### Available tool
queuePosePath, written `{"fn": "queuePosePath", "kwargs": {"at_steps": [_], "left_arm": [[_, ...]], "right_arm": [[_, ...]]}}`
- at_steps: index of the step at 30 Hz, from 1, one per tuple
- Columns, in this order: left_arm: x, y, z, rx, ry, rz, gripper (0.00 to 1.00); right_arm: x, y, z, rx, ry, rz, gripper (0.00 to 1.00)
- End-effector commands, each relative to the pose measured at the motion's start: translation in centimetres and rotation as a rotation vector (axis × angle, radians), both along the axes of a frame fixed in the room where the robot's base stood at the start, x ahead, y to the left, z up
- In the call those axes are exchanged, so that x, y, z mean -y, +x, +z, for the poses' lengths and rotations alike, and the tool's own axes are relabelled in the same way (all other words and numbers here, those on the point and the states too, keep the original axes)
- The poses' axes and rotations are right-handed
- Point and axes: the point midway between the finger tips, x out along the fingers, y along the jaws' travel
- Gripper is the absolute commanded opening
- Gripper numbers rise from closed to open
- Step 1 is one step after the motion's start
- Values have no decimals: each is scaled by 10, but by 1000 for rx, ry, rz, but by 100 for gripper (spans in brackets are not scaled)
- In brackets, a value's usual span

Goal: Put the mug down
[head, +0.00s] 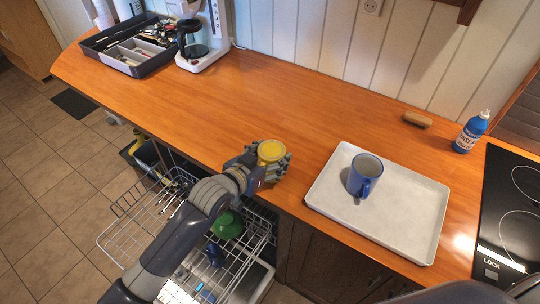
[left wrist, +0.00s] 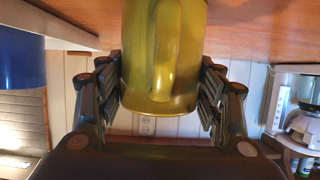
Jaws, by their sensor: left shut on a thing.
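A yellow mug (head: 271,151) is between the fingers of my left gripper (head: 268,165), at the counter's front edge to the left of the white tray (head: 415,243). In the left wrist view the yellow-green mug (left wrist: 165,60) fills the middle, its handle facing the camera. The fingers of my left gripper (left wrist: 162,92) are shut on it from both sides. I cannot tell whether the mug touches the counter. A blue mug (head: 358,180) stands upright on the tray; it also shows at the left of the left wrist view (left wrist: 20,62). My right gripper is not in view.
The wooden counter (head: 270,98) is clear behind my left gripper. An open dishwasher rack (head: 130,232) with a green item (head: 228,225) lies below. A utensil tray (head: 108,62), blue bottle (head: 470,133), brush (head: 417,120) and dark hob (head: 515,205) surround the free area.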

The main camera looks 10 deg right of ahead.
Motion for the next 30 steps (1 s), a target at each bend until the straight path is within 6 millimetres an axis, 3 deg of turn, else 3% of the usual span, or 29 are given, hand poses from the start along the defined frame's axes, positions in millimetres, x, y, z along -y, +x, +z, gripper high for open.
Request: {"fn": "queuePosePath", "kwargs": {"at_steps": [2,3,5,20,30], "left_arm": [[0,0,-2,1,-1,0,28],[0,0,-2,0,0,0,71],[0,0,-2,-1,1,0,82],[-4,-4,2,1,-1,0,82],[-38,-38,21,1,0,0,82]], "right_arm": [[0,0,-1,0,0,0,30],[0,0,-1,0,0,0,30],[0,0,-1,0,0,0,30],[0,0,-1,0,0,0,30],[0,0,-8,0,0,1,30]]}}
